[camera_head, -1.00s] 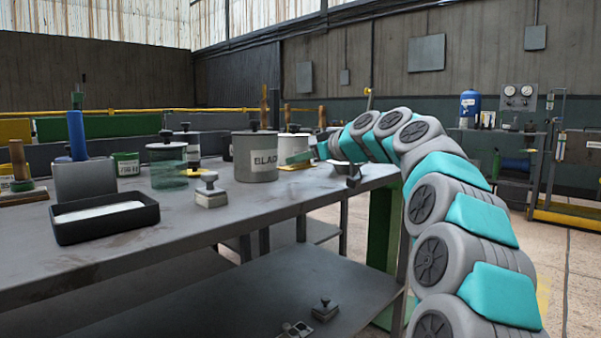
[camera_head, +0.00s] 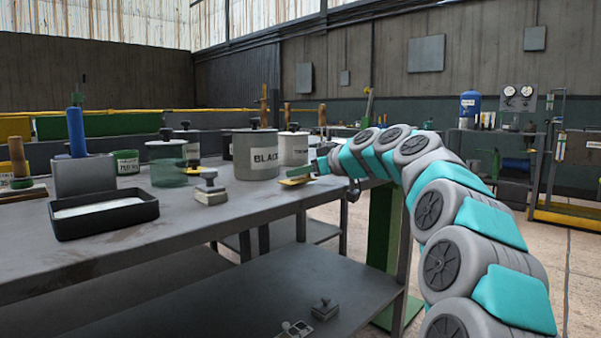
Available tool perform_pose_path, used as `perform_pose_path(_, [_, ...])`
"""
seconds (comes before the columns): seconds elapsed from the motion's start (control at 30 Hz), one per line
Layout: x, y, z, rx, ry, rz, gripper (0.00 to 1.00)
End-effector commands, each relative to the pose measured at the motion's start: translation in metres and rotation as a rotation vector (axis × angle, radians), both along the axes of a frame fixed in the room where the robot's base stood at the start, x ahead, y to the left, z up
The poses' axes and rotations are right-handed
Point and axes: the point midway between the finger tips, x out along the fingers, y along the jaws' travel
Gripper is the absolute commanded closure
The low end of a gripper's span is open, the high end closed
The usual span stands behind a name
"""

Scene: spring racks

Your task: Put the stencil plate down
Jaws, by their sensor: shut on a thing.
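The stencil plate appears as a small flat brass-yellow piece (camera_head: 297,181) near the right end of the metal workbench (camera_head: 232,211), in front of the grey BLACK pot (camera_head: 256,157). My gripper (camera_head: 308,171) reaches in from the right, its green fingers shut on the plate. The plate looks roughly level and close to the bench top. I cannot tell whether it touches the top. The fingers partly hide the plate.
A lidded white pot (camera_head: 293,148) stands behind the plate. A small knobbed block (camera_head: 210,189) and a black tray (camera_head: 104,214) stand to the left. The bench top between the block and the plate is clear.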

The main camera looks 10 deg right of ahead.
Motion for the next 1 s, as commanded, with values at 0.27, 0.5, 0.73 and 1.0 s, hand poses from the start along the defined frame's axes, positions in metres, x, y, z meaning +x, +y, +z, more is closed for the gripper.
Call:
perform_pose_path(0.27, [-0.0001,0.0003,-0.0073,0.001,-0.001,0.0,1.0])
perform_pose_path(0.5, [-0.0001,0.0004,-0.0086,0.0,0.0,0.001,0.68])
perform_pose_path(0.73, [0.0,0.0003,-0.0087,0.0,0.0,0.001,0.42])
perform_pose_path(1.0, [-0.0001,0.0002,-0.0081,0.0,0.0,0.001,0.39])
